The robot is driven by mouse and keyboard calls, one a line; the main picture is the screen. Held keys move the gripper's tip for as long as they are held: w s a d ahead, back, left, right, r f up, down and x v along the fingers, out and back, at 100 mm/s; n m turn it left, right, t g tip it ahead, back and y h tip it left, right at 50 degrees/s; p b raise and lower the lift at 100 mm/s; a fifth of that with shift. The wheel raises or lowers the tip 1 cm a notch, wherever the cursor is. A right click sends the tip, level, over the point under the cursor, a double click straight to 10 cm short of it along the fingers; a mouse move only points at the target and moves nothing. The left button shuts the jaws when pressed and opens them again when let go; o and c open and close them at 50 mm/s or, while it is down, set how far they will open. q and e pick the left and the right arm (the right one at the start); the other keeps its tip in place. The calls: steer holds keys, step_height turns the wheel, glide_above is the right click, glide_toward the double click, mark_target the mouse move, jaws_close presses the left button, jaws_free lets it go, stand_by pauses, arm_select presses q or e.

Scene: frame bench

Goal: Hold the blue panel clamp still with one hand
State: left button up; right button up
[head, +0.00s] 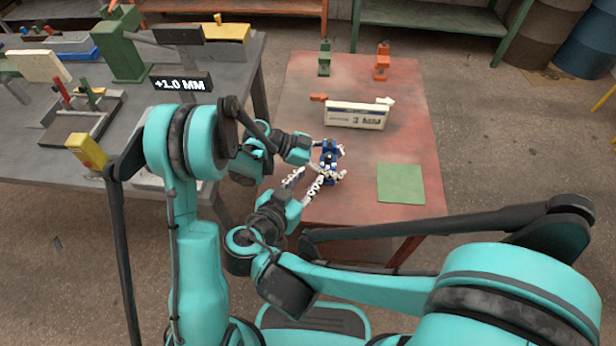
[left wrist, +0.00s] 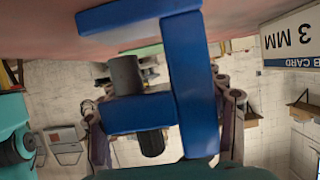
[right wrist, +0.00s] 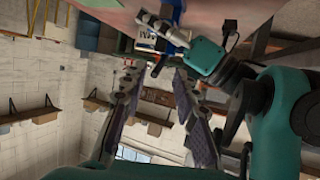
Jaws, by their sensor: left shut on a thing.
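The blue panel clamp (head: 328,152) stands upright on the red table, near its left edge. In the left wrist view the clamp (left wrist: 197,85) fills the middle, with a grey cylinder and a black knob on it. My left gripper (head: 325,168) is shut on the clamp; its fingers show on both sides of it. My right gripper (head: 309,176) is open and empty, close in front of the clamp. In the right wrist view its two fingers (right wrist: 155,75) are spread apart, with the clamp (right wrist: 178,37) beyond them, partly hidden by my left gripper.
A white "3 MM" card block (head: 355,116) stands behind the clamp. A green square (head: 400,183) lies to the right. A green clamp (head: 324,58) and an orange clamp (head: 381,62) stand at the back. A grey bench (head: 60,165) with tools is at left, by a "+1.0 MM" sign (head: 181,83).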

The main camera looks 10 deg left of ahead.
mark_target(329, 156)
steer(key=w+d+r+n+g+y, duration=0.6)
steer(key=w+r+g, duration=0.1)
steer(key=g, duration=0.1)
steer(key=x, duration=1.1)
steer(key=shift+a+f, duration=0.1)
steer(key=shift+f, duration=0.3)
steer(key=shift+c, duration=0.3)
jaws_close()
